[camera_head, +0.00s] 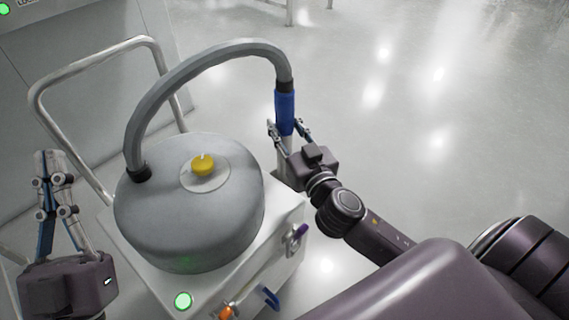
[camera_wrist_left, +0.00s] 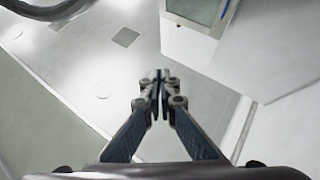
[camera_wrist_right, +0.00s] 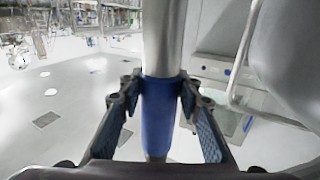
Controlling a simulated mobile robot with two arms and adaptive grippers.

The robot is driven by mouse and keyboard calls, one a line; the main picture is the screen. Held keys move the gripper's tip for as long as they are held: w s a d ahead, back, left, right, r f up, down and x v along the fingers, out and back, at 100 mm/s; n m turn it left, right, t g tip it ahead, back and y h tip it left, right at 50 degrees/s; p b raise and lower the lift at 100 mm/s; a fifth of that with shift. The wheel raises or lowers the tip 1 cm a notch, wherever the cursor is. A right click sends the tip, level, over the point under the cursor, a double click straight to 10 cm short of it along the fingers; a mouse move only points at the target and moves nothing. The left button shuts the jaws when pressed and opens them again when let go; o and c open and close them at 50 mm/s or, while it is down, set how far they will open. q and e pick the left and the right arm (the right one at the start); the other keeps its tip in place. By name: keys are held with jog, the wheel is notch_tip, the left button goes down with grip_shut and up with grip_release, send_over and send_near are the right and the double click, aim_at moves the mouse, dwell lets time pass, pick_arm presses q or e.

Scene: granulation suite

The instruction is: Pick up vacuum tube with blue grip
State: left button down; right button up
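The vacuum tube (camera_head: 205,62) is a thick grey hose that arches from the top of a grey drum to a straight end with a blue grip (camera_head: 285,108). In the right wrist view the blue grip (camera_wrist_right: 160,115) stands upright between the fingers, below a bare grey length of tube. My right gripper (camera_head: 287,130) has one finger on each side of the blue grip, near its lower part in the head view. The fingertips are very close to its sides; whether they press on it is unclear. My left gripper (camera_head: 52,158) is empty, its fingertips together, left of the drum.
The drum (camera_head: 190,225) with a yellow knob (camera_head: 204,165) sits on a white cart (camera_head: 270,260) with a metal push handle (camera_head: 95,50). A green light (camera_head: 183,301) shows on the cart. The floor to the right is clear.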

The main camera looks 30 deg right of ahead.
jog(key=c, duration=0.5)
jog(key=shift+r, duration=0.1)
